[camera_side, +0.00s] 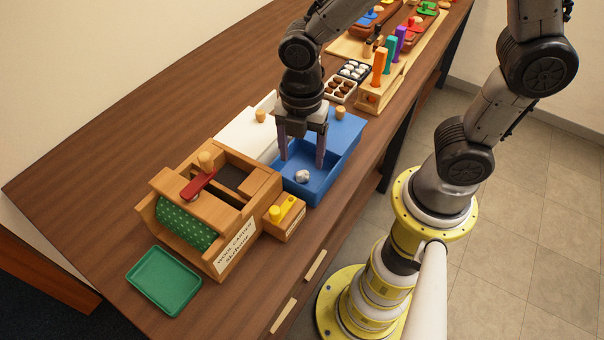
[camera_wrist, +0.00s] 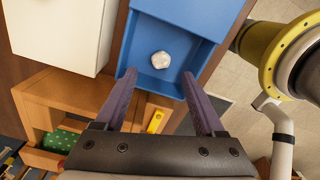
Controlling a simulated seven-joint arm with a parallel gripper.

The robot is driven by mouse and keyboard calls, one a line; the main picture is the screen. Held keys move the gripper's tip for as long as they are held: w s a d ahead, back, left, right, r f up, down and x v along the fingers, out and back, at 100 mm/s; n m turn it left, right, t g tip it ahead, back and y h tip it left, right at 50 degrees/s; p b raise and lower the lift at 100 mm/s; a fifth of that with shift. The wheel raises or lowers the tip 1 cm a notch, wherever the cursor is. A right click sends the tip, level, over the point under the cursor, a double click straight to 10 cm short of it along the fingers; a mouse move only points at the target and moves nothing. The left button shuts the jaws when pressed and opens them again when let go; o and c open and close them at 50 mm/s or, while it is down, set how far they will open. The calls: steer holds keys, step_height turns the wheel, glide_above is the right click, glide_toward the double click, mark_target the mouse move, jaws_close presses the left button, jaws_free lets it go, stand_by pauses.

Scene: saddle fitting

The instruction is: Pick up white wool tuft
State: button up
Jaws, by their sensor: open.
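The white wool tuft (camera_side: 302,176) lies on the floor of the open blue drawer (camera_side: 318,196), near its front corner in the side view. In the wrist view the tuft (camera_wrist: 160,60) sits in the blue drawer (camera_wrist: 143,75), above and between my fingertips in the picture. My gripper (camera_side: 301,160) is open and points down over the drawer, with its fingers apart and nothing between them. In the wrist view my gripper (camera_wrist: 159,73) shows both purple-grey fingers spread wide. I cannot tell exactly how high the fingertips are above the drawer floor.
The wooden wool carder (camera_side: 215,205) with a green roller and red crank stands left of the drawer. A small wooden block with yellow pegs (camera_side: 285,215) stands close beside the drawer. A white box (camera_side: 245,135) is behind. A green tray (camera_side: 164,281) lies empty at front left.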

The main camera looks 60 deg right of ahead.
mark_target(303, 171)
steer(key=f, duration=0.5)
steer(key=shift+d, duration=0.25)
steer(key=shift+w+r, duration=0.1)
jaws_close()
